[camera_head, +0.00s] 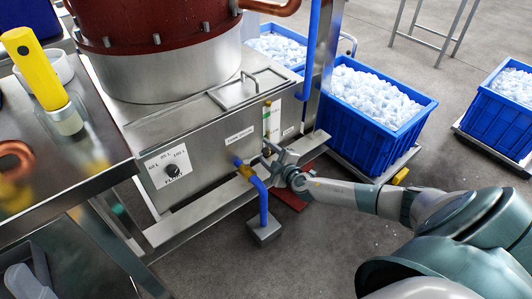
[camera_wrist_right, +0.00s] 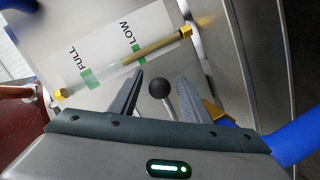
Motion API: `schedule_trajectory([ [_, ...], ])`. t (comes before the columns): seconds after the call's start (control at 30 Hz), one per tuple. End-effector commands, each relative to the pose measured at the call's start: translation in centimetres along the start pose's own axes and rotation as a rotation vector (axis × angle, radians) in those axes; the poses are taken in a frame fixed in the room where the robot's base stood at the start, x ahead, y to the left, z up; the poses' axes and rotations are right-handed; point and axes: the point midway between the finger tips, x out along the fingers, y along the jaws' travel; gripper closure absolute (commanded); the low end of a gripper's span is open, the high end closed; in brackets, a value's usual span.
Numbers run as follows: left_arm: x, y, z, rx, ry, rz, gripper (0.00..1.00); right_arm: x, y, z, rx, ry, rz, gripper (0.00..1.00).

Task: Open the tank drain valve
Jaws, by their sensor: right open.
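The steel tank (camera_head: 205,150) stands under a red drum, with a label on its front. Its drain valve (camera_head: 240,163) shows as yellow-brass parts low on the front, above a blue drain pipe (camera_head: 262,200). In the right wrist view, the valve's lever ends in a black ball knob (camera_wrist_right: 159,88), with brass (camera_wrist_right: 213,110) beside it. My right gripper (camera_head: 264,150) is at the valve, partly covering it. In the wrist view its open fingers (camera_wrist_right: 160,76) stand on either side of the knob; I cannot tell whether they touch it. My left gripper is not in view.
A sight gauge marked FULL and LOW (camera_wrist_right: 110,62) is close to the fingers. A black selector dial (camera_head: 172,169) is on the tank front. Blue crates of ice (camera_head: 375,125) stand behind. A steel bench with a yellow-handled item (camera_head: 35,65) is at left.

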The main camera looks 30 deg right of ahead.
Motion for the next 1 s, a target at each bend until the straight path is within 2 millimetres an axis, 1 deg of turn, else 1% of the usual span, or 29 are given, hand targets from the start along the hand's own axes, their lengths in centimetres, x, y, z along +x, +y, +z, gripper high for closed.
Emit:
schedule_trajectory([
  [0.23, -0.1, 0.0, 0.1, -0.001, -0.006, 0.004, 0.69, 0.0, 0.0, 0.0, 0.0, 0.0, 0.0, 0.57],
  [0.27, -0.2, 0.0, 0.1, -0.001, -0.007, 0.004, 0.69, 0.0, 0.0, 0.0, 0.0, 0.0, 0.0, 0.62],
  [0.3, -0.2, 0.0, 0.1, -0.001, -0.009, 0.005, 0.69, 0.0, 0.0, 0.0, 0.0, 0.0, 0.0, 0.71],
  [0.37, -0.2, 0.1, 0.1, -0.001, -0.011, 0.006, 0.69, 0.0, 0.0, 0.0, 0.0, 0.0, 0.0, 0.86],
  [0.4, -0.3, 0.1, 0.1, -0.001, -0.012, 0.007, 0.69, 0.0, 0.0, 0.0, 0.0, 0.0, 0.0, 0.95],
  [0.43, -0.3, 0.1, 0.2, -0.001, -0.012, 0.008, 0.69, 0.0, 0.0, 0.0, 0.0, 0.0, 0.0, 1.0],
  [0.77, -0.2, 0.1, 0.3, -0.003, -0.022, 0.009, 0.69, -0.2, -0.1, 0.0, 0.003, -0.015, 0.007, 1.0],
  [1.0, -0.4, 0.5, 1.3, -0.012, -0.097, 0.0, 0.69, -0.9, -0.2, 0.0, 0.025, -0.083, 0.048, 1.0],
])
